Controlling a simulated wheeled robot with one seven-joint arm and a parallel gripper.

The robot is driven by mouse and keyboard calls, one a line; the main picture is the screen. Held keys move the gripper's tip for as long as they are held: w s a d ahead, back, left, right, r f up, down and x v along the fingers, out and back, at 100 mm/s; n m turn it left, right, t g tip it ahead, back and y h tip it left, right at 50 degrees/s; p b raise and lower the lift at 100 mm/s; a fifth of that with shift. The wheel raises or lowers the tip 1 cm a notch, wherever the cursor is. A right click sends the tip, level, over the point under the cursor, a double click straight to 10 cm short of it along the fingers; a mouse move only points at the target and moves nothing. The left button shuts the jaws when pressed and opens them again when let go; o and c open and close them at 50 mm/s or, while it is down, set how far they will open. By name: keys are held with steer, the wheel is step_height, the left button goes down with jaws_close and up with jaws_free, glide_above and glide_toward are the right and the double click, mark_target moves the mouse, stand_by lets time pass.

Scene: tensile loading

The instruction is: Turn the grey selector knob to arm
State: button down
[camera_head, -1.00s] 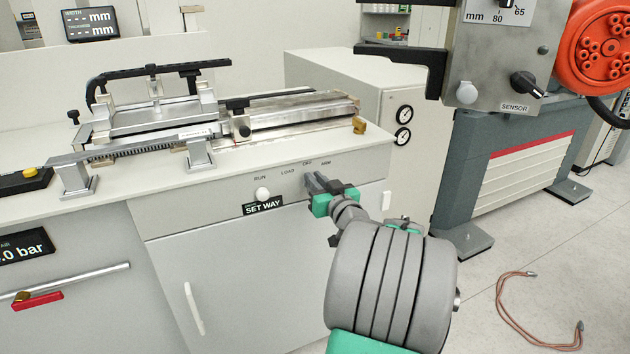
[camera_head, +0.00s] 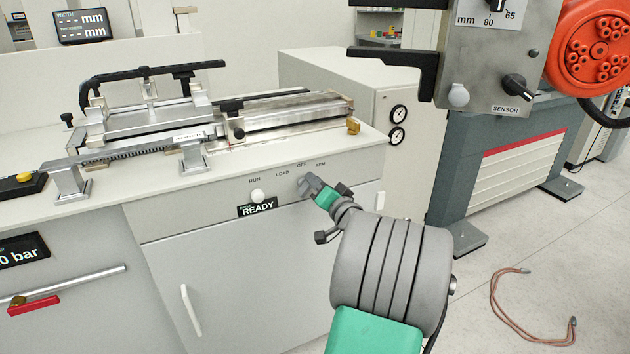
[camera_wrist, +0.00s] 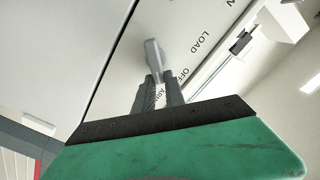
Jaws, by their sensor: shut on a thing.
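The grey selector knob (camera_wrist: 153,56) is on the front panel of the bench (camera_head: 215,208), below a row of printed labels RUN, LOAD, OFF and ARM. My gripper (camera_head: 309,186) reaches it from the lower right and covers most of it in the head view. In the wrist view the two dark fingers of my gripper (camera_wrist: 161,90) are shut on the near end of the knob. The far end sticks out beyond them. Exactly which label the knob points at is hard to tell. A small black display (camera_head: 257,207) left of my gripper reads READY.
A white round button (camera_head: 257,195) is left of the knob. A metal fixture (camera_head: 160,120) stands on the bench top. A cabinet door with a white handle (camera_head: 190,308) is below. A grey machine with a SENSOR knob (camera_head: 515,88) is at upper right. A brown hose (camera_head: 510,312) lies on the floor.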

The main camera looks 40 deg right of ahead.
steer(key=shift+f, duration=0.1)
stand_by(0.3)
steer(key=c, duration=1.4)
jaws_free()
steer(key=v, duration=0.7)
steer(key=shift+s, duration=0.4)
steer(key=shift+a, duration=0.15)
